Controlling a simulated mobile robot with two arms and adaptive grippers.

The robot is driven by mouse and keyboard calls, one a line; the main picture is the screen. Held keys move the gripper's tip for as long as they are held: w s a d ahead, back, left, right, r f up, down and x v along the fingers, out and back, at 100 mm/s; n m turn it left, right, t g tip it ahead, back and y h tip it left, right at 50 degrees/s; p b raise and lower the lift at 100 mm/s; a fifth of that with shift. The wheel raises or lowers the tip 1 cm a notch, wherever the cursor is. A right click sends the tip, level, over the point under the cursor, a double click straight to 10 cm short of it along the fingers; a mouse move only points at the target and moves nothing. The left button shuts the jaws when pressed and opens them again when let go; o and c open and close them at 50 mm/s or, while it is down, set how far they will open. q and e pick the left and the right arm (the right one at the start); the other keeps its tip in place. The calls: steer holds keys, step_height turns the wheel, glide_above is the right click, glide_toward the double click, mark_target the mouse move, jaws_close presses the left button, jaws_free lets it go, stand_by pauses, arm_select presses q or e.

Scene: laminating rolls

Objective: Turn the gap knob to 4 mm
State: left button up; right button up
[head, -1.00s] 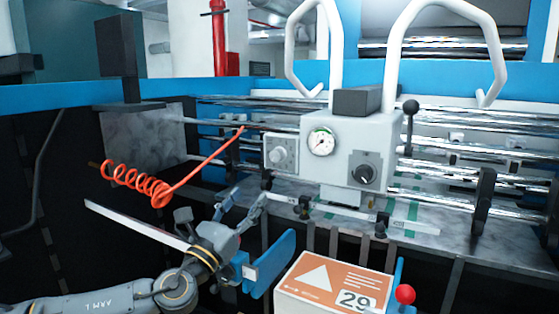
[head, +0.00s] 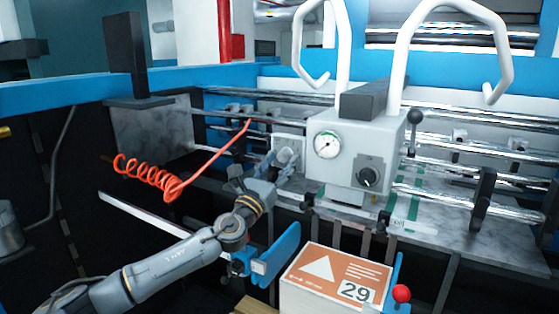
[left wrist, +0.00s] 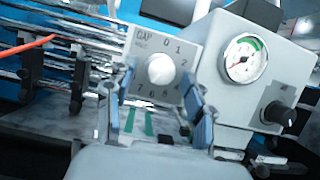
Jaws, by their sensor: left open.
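The gap knob (left wrist: 162,70) is a round white knob on a grey panel marked GAP (left wrist: 142,46), with numbers around it, in the left wrist view. I cannot make out where its pointer stands. In the head view this panel (head: 288,140) is on the left of the grey machine head, and my left gripper hides its knob. My left gripper (head: 283,164) is open in front of the panel. In the left wrist view its two blue-padded fingers (left wrist: 158,80) stand apart, one on each side of the knob's lower part. I cannot tell whether they touch it. My right gripper is not in view.
A pressure gauge (head: 327,145) and a black knob (head: 368,178) are on the machine head, right of the panel. A coiled orange hose (head: 150,178) hangs at the left. A box marked 29 (head: 335,275) and a red ball-topped lever (head: 402,294) are below.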

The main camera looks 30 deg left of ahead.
arm_select(q)
steer(key=shift+c, duration=1.3)
jaws_close()
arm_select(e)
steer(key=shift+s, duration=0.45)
